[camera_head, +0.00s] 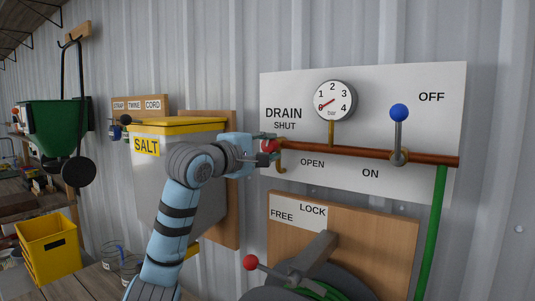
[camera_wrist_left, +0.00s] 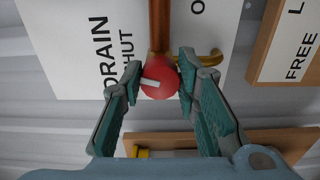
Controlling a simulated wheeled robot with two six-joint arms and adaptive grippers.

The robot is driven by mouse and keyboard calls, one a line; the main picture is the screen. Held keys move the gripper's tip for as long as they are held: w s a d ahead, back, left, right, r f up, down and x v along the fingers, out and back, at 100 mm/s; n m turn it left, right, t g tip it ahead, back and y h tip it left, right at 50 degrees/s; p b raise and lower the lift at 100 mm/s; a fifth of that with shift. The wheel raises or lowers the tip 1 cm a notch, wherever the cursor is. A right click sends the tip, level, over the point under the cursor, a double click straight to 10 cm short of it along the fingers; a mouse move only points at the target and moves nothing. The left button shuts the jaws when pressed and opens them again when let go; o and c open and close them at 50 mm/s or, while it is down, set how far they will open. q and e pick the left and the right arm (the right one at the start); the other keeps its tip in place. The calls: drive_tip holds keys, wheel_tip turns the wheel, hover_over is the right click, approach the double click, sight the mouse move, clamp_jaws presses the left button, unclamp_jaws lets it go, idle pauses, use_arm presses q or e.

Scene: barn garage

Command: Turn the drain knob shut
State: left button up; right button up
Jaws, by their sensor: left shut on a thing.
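The red drain knob (camera_head: 268,146) sits at the left end of a copper pipe (camera_head: 340,151) on a white panel (camera_head: 380,85), between the words SHUT above and OPEN below. My left gripper (camera_head: 264,148) reaches it from the left. In the left wrist view my left gripper (camera_wrist_left: 160,85) has one finger on each side of the knob (camera_wrist_left: 163,75) and is shut on it. A white mark on the knob lies nearly crosswise there, towards the SHUT side. A brass spout (camera_head: 281,168) hangs just beside the knob. My right gripper is not in view.
A gauge (camera_head: 333,101) reads near 0. A blue-topped lever (camera_head: 399,130) stands upright towards OFF. A yellow-lidded salt bin (camera_head: 205,190) is behind my left arm. A red-balled handle (camera_head: 250,262) and a reel (camera_head: 345,285) lie below the panel.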

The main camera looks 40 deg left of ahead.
use_arm(q)
drive_tip(key=shift+n+b, duration=0.6)
drive_tip(key=shift+n, duration=0.9)
drive_tip(key=o, duration=1.2)
drive_tip(key=shift+c, duration=0.2)
drive_tip(key=shift+s+a, duration=0.1)
drive_tip(key=s, duration=0.7)
drive_tip(key=shift+s+d, duration=0.15)
drive_tip(key=shift+d, duration=0.3)
